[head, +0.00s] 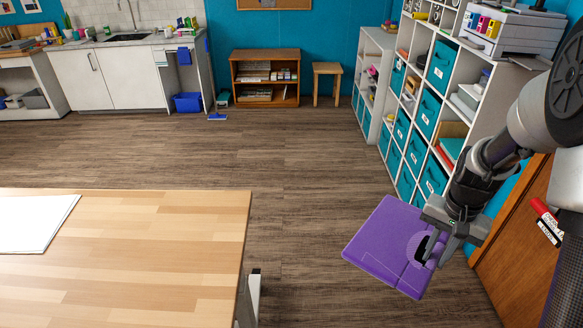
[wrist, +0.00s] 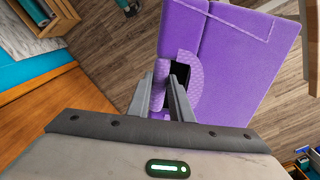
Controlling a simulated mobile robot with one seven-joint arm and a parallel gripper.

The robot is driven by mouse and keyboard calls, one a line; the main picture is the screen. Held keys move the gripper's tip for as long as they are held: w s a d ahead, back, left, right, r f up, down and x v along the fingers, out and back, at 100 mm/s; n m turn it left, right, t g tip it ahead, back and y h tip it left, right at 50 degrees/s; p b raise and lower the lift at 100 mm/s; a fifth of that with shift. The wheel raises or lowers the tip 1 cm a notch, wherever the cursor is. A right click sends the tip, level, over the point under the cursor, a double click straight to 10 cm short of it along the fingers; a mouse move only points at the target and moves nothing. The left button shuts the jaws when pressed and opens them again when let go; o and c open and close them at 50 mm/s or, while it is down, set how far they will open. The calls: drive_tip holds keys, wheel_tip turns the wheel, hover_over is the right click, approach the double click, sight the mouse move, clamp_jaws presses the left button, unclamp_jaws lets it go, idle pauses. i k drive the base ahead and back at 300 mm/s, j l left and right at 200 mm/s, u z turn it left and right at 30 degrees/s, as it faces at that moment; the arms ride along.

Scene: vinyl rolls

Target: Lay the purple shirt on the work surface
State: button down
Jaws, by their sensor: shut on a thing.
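The purple shirt (head: 387,243) is a flat, folded rectangle held in the air to the right of the wooden work surface (head: 150,245). My gripper (head: 432,246) is shut on its right side, near a rounded, textured patch. In the wrist view the shirt (wrist: 240,60) stretches out beyond my gripper (wrist: 172,85), with one finger on either side of a fold near its left edge. The shirt is over the floor, apart from the work surface. The ends of the fingers are partly hidden by the cloth.
A white sheet (head: 30,222) lies on the work surface at the left; the rest of its visible top is bare. A white shelf unit with teal bins (head: 441,66) stands behind my arm. A wooden panel (head: 515,240) is at the right. Open floor (head: 300,170) lies between.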

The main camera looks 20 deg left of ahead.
sight(179, 290)
drive_tip(key=u, duration=3.1)
drive_tip(key=i+j+u, duration=0.2)
drive_tip(key=j+u, duration=0.2)
drive_tip(key=i+j+u, duration=0.25)
drive_tip(key=j+u, duration=0.15)
drive_tip(key=i+j+z, duration=0.15)
drive_tip(key=i+z, duration=0.25)
drive_tip(key=i+j+z, duration=0.4)
drive_tip(key=i+z, duration=0.15)
drive_tip(key=z, duration=0.35)
drive_tip(key=i+z, duration=0.15)
drive_tip(key=z, duration=0.35)
drive_tip(key=i+z, duration=0.15)
drive_tip(key=z, duration=0.3)
drive_tip(key=i+z, duration=0.2)
drive_tip(key=z, duration=0.25)
drive_tip(key=i+j+z, duration=0.15)
drive_tip(key=z, duration=0.25)
drive_tip(key=i+j+z, duration=0.15)
drive_tip(key=z, duration=0.3)
